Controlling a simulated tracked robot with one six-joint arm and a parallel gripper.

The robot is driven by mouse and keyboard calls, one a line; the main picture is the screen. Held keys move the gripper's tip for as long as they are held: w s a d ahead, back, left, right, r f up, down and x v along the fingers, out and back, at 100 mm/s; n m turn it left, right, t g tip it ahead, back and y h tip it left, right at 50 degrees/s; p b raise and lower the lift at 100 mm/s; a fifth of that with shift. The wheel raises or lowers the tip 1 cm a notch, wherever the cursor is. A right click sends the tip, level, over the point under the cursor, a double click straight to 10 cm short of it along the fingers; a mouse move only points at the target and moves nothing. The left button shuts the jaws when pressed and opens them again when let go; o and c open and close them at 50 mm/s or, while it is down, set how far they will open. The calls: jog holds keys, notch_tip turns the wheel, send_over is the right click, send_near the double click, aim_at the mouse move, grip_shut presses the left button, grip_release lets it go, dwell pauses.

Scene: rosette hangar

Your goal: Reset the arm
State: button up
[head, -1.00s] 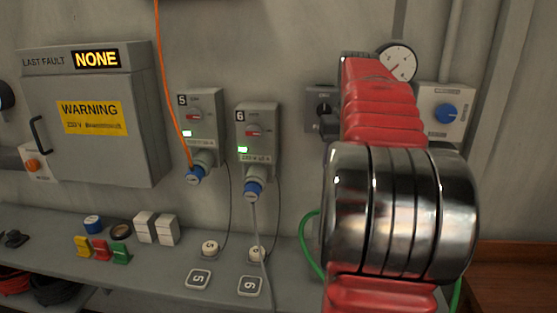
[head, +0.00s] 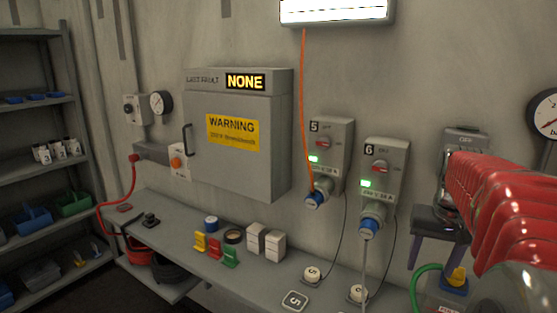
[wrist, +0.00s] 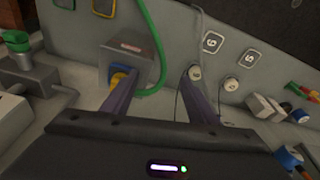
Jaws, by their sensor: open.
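My gripper (head: 441,262) hangs pointing down at the right of the head view, over the right part of the bench. It is open. In the wrist view its two fingers (wrist: 160,74) stand apart with nothing held between them. A grey box (wrist: 126,59) with a blue and yellow plug (wrist: 118,80) and a green cable (wrist: 158,45) is beyond the left finger, which partly covers it. The plug also shows near the gripper in the head view (head: 456,282). I cannot tell whether the finger touches it. My red arm covers the right edge of the head view.
Sockets 5 (head: 330,150) and 6 (head: 384,165) on the wall show green lights and hold blue plugs. An orange cable (head: 304,110) hangs to socket 5. The fault cabinet (head: 240,150) reads NONE. Coloured blocks (head: 215,248) and white boxes (head: 265,242) stand on the bench (head: 175,232).

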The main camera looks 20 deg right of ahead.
jog(key=s+a+f+n+t, duration=0.1)
jog(key=s+a+n, duration=0.1)
jog(key=a, duration=0.8)
jog(key=s+a+f+n+t+y, duration=0.1)
jog(key=s+a+f+n, duration=0.1)
jog(key=a, duration=0.9)
jog(key=s+a+f+n+t, duration=0.1)
jog(key=s+a+n, duration=0.2)
jog(key=a, duration=0.8)
jog(key=shift+f+n+t+y, duration=0.3)
jog(key=shift+f+n, duration=0.1)
jog(key=shift+a, duration=0.1)
jog(key=shift+c, duration=0.3)
